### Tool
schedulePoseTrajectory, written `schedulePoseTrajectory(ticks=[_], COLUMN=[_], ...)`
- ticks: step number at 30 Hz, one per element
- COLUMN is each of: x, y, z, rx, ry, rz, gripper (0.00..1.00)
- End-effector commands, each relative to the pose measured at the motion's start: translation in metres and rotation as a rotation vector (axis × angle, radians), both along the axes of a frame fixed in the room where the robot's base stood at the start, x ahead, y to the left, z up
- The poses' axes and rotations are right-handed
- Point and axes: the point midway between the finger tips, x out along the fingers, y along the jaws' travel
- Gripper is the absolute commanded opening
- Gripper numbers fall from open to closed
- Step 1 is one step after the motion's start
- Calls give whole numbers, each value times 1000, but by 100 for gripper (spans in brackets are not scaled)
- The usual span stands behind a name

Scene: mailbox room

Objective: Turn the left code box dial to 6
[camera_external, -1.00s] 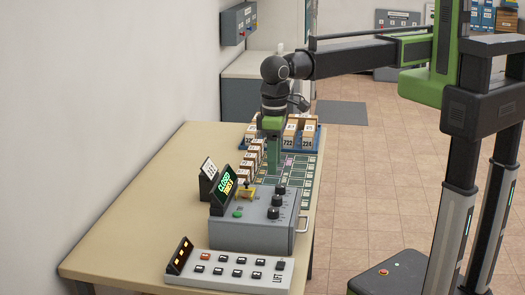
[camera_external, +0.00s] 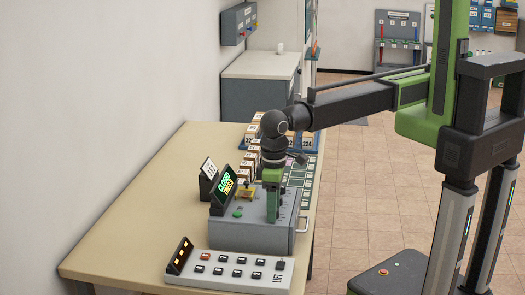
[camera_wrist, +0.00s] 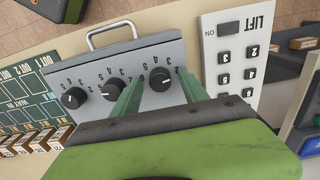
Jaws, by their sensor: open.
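The grey code box (camera_external: 240,235) stands on the table, with a lit sign (camera_external: 223,188) reading CLOSED behind it. In the wrist view its face shows three black dials with printed numbers. The dial (camera_wrist: 160,79) nearest the LIFT panel lies between my gripper's green fingers (camera_wrist: 160,74). The middle dial (camera_wrist: 111,92) and the far dial (camera_wrist: 73,98) are to the left, outside the fingers. My gripper (camera_external: 272,218) points down over the box, open, with nothing held. I cannot tell whether the fingers touch the dial or which number it points at. The dials are mostly hidden in the external view.
The LIFT button panel (camera_external: 230,270) lies just in front of the box, and shows right of it in the wrist view. A metal handle (camera_wrist: 112,32) sticks out from the box edge. Small boxes (camera_external: 252,160) stand behind. The table's left side is clear.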

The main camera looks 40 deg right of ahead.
Motion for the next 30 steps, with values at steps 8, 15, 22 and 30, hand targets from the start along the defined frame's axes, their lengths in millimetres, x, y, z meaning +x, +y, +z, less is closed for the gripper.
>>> schedulePoseTrajectory(ticks=[8,15,22,30], x=[0,0,0,0], y=[0,0,0,0], z=[0,0,0,0], rx=[0,0,0,0], ry=[0,0,0,0], rz=[0,0,19,151], gripper=[20,0,0,0])
